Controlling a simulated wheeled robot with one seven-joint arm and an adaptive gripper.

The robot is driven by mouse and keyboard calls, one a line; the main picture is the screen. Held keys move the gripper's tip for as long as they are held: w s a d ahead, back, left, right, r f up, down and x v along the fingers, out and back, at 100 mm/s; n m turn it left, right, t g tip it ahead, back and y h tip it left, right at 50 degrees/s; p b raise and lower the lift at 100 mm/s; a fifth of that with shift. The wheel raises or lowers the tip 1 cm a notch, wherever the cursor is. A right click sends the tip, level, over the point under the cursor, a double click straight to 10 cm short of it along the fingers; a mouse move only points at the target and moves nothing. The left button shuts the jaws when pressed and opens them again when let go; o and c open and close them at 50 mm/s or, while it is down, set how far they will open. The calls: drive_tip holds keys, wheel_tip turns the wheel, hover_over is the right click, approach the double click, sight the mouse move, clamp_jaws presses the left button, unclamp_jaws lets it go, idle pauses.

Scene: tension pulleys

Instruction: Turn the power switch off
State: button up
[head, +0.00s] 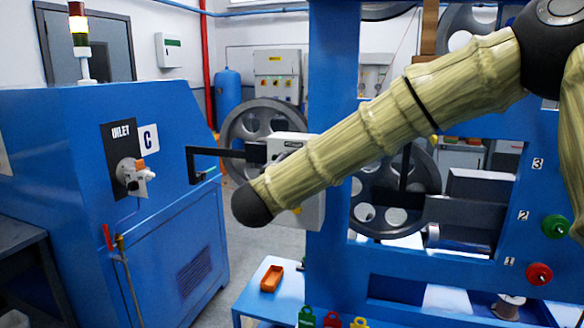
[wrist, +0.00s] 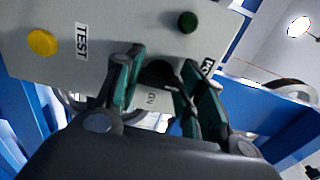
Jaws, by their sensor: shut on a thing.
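The grey control box (wrist: 110,25) fills the upper part of the wrist view, tilted. My gripper (wrist: 160,70) has its two green-padded fingers on either side of a dark knob (wrist: 157,75), which appears to be the power switch, and is shut on it. An upside-down label, seemingly "ON", shows between the fingers. The knob's exact angle is hard to tell, as the fingers partly cover it. In the head view the control box (head: 312,212) is partly behind my arm, and my gripper and the knob are hidden there.
A yellow button (wrist: 43,42) beside a "TEST" label and a dark green button (wrist: 187,22) are on the same box face. The blue frame (head: 330,260) stands close to my arm. A blue "INLET C" cabinet (head: 60,160) is at left. An orange tray (head: 272,278) sits low.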

idle(0.3)
drive_tip(key=o, duration=1)
drive_tip(key=v, duration=1.2)
